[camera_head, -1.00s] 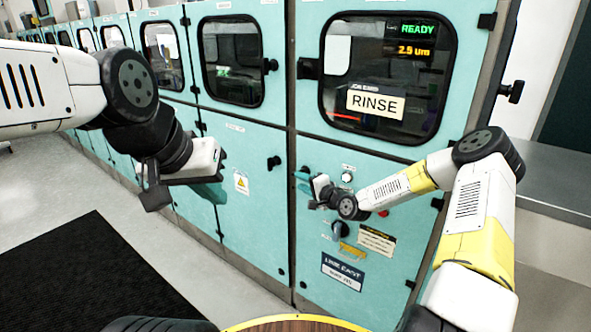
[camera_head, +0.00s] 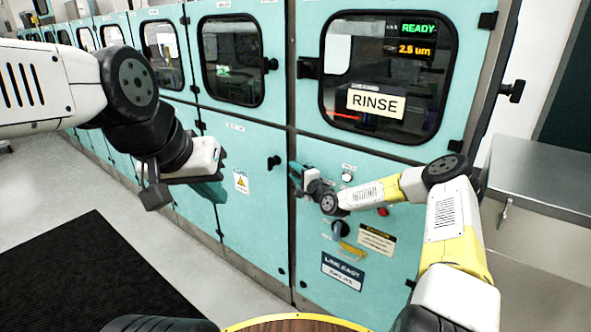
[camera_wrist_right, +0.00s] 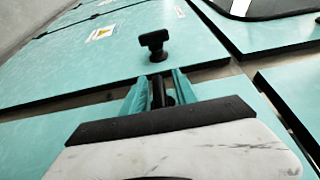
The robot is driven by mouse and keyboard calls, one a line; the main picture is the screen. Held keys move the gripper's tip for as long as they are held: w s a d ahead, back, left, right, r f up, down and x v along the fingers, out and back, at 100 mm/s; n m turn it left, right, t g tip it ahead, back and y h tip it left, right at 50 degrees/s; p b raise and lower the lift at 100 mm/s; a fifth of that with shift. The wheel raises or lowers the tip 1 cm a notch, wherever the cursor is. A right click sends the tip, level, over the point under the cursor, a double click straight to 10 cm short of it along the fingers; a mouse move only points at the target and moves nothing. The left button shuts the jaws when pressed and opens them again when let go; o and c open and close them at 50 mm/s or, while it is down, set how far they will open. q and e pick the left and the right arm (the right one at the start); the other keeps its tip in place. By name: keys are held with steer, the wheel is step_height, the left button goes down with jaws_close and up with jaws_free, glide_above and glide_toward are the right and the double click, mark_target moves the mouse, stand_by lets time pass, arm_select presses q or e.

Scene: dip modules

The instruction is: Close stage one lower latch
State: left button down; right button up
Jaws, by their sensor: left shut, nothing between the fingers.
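The rightmost teal cabinet has a lower door (camera_head: 330,245) under a window marked RINSE. My right gripper (camera_head: 295,178) is at the upper left edge of this door. In the right wrist view, my right gripper (camera_wrist_right: 160,82) has its two teal fingers apart, one on each side of a dark latch handle (camera_wrist_right: 158,92). I cannot tell whether the fingers touch it. In the head view this handle is hidden by the gripper. My left gripper (camera_head: 212,191) is shut and empty, in front of the neighbouring cabinets, away from the latch.
Another black latch (camera_head: 273,162) is on the neighbouring lower door; it also shows in the right wrist view (camera_wrist_right: 154,42). A black knob (camera_head: 340,229) and a red button (camera_head: 383,211) are on the right door. A dark mat (camera_head: 65,265) lies on the floor at left.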

jaws_close()
steer(key=shift+d, duration=0.1)
